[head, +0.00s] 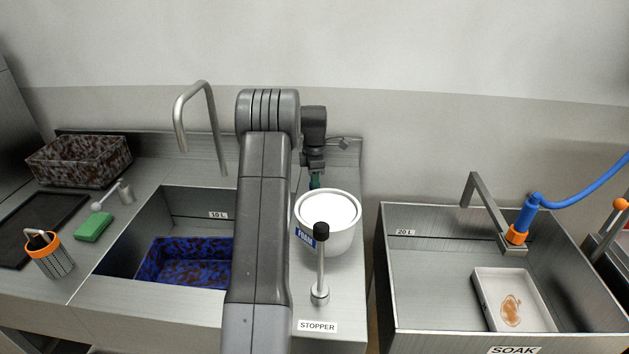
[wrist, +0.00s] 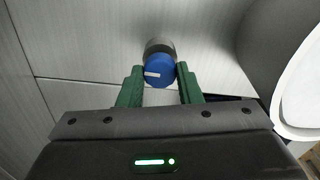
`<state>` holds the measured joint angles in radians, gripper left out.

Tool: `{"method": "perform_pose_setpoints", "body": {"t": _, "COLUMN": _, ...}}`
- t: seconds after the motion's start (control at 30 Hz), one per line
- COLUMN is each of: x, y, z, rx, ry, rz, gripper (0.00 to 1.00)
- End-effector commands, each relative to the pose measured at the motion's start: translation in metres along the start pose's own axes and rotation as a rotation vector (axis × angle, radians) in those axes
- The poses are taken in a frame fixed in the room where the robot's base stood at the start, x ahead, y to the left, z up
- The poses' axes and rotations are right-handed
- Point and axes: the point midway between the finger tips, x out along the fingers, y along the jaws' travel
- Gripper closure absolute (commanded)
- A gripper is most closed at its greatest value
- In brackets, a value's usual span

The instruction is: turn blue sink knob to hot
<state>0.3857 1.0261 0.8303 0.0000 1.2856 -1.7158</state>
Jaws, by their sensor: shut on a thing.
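The blue sink knob (wrist: 159,71) shows in the wrist view as a round blue cap with a white pointer mark, on a grey base. The mark points to the left and lies nearly level. My gripper (wrist: 160,78) has its two green fingers on either side of the knob, shut on it. In the head view my arm covers part of the sink, and my gripper (head: 315,181) is behind the white bucket. The knob is hidden there. No hot or cold label is readable.
The white bucket (head: 327,240) stands close to the right of my gripper. A stopper lever (head: 320,270) stands in front of it. The left sink holds a blue speckled tub (head: 185,262). A curved tap (head: 208,120) rises behind that sink. A soak sink (head: 440,280) is at right.

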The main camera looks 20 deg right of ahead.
Motion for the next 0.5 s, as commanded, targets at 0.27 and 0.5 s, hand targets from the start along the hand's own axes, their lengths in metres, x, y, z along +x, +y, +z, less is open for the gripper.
{"method": "perform_pose_setpoints", "body": {"t": 0.27, "x": -0.0019, "y": 0.0010, "z": 0.0000, "rx": -0.062, "ry": -0.001, "rz": 0.004, "gripper": 0.91}}
{"method": "perform_pose_setpoints", "body": {"t": 0.5, "x": -0.0020, "y": 0.0010, "z": 0.0001, "rx": -0.069, "ry": -0.001, "rz": 0.005, "gripper": 0.91}}
